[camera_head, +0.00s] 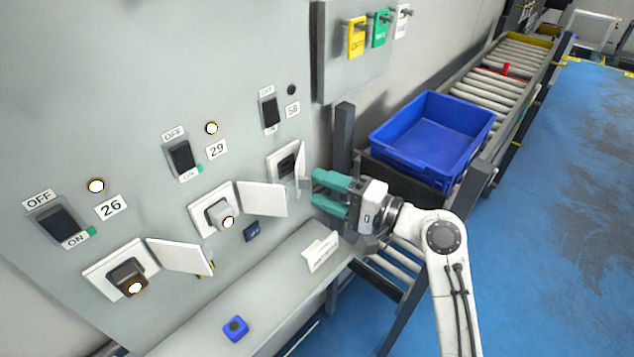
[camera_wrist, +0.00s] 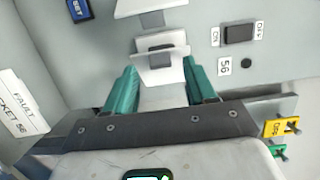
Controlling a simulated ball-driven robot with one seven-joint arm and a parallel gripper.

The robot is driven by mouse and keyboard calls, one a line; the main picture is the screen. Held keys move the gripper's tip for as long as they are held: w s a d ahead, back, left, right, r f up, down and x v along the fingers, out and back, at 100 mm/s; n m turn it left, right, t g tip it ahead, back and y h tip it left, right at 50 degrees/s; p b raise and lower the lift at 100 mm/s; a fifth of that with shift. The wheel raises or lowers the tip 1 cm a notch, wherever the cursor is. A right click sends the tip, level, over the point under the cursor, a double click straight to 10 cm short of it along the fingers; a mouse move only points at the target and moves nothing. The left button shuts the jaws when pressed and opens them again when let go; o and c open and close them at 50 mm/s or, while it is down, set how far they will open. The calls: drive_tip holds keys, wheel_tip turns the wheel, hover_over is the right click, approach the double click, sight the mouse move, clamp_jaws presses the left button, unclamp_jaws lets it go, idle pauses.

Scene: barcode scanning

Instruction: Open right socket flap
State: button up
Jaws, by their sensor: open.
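The right socket (camera_head: 287,162) is on the grey panel, with a dark opening in a white frame. Its white flap (camera_head: 301,167) stands out from the panel on the socket's right side, swung open at an angle. My gripper (camera_head: 315,186) is open and empty, with its teal fingertips just right of the flap. In the wrist view the flap (camera_wrist: 162,62) shows between and just beyond the two fingers, and part of the dark socket (camera_wrist: 152,19) shows past it. Whether a finger touches the flap I cannot tell.
Two other sockets to the left have open flaps (camera_head: 263,198) (camera_head: 181,257) and plugs in them. A blue crate (camera_head: 432,137) on the conveyor stands right of the gripper. Tags (camera_head: 357,37) hang above.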

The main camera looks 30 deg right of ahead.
drive_tip(key=shift+x, duration=1.05)
clamp_jaws()
